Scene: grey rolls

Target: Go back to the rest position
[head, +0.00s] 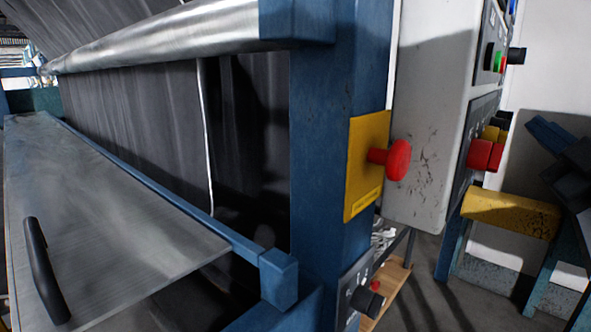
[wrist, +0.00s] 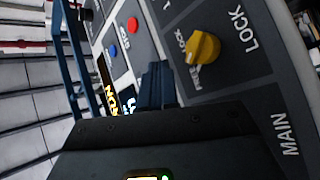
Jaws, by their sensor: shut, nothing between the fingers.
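My gripper (wrist: 155,80) shows in the wrist view with its blue fingers together and nothing between them. It is in front of a grey control panel (wrist: 225,75) with a yellow knob (wrist: 202,47) beside the word LOCK; the knob is to the right of the fingers. I cannot tell whether the fingertips touch the panel. In the head view my gripper (head: 541,131) is at the right edge, pointing up and left, with part of the arm cut off by the frame.
A blue machine post (head: 325,130) carries a red mushroom button (head: 398,160) on a yellow plate. A grey cabinet (head: 428,110) with buttons stands right of it. A metal cover (head: 110,200) with a black handle (head: 44,270) fills the left. Some floor (head: 425,285) shows lower right.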

